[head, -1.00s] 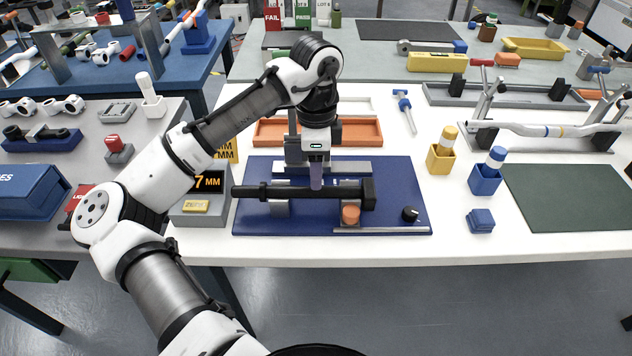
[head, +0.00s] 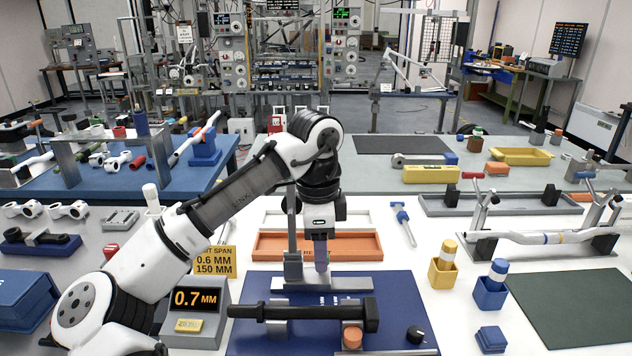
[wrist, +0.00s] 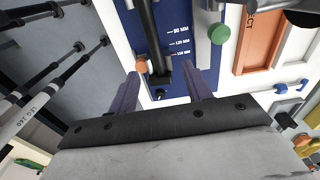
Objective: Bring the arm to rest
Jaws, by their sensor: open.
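My gripper (head: 321,262) points down above the blue fixture board (head: 400,290), with its tips showing above the black bar (head: 290,311) in the head view. The bar lies level across its supports on the board. In the wrist view, my gripper's two dark fingers (wrist: 167,82) stand apart with nothing between them. The bar (wrist: 147,35) and an orange knob (wrist: 142,66) lie beyond the fingers there. My arm reaches in from the lower left of the head view, bent at the elbow.
A display reading 0.7 MM (head: 196,300) stands left of the board. An orange tray (head: 350,247) lies behind it. Yellow (head: 443,275) and blue (head: 490,293) holders stand to the right, beside a green mat (head: 570,305). Open air lies above the table.

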